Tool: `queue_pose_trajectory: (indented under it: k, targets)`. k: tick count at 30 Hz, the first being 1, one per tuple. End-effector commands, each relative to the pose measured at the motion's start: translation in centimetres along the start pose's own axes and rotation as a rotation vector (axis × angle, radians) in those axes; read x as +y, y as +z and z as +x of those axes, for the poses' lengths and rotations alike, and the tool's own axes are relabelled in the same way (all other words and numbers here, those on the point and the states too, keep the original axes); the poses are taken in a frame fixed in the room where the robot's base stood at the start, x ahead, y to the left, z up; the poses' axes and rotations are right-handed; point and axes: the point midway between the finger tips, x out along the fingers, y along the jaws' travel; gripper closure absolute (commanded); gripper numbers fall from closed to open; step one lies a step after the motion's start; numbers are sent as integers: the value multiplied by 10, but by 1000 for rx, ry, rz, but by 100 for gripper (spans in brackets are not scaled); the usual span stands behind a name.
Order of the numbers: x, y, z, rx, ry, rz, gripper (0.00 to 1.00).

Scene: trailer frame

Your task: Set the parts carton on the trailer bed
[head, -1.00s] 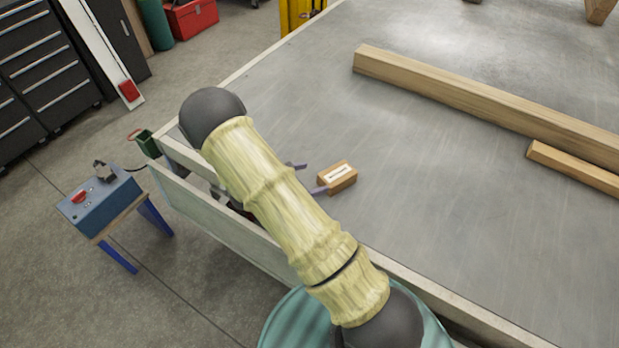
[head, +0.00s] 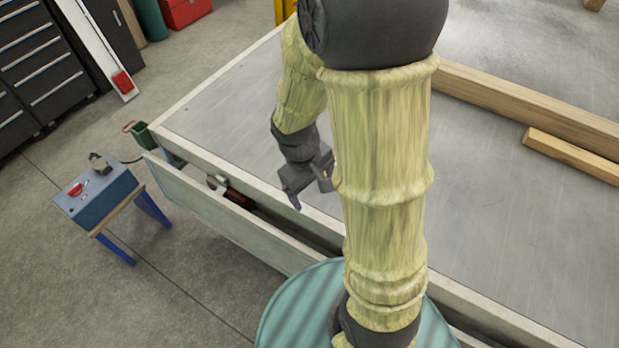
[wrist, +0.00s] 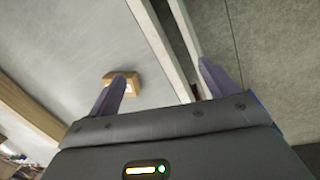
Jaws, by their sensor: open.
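The parts carton (wrist: 134,84), a small brown box with a white label, rests on the grey trailer bed (head: 225,112) in the wrist view, partly hidden by the left finger. In the head view my arm hides it. My gripper (head: 312,196) is open and empty, above the near side rail of the bed. In the wrist view its two purple fingers (wrist: 160,70) are spread wide, and the carton lies beyond the left fingertip, apart from the gap between them.
Wooden beams (head: 520,105) lie along the right part of the bed. A side channel (head: 240,200) runs outside the rail with a red and dark item in it. A blue box (head: 95,195) stands on a small stand at left. The left of the bed is clear.

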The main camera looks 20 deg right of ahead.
Motion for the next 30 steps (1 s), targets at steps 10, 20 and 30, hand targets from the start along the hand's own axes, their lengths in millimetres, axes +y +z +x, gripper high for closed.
queue_pose_trajectory:
  k: [10,20,30]
  targets:
    - [-10,11,-47,279,-121,409,15]
    - [-10,11,-47,281,-123,413,15]
    - [-10,11,-47,280,-123,411,27]
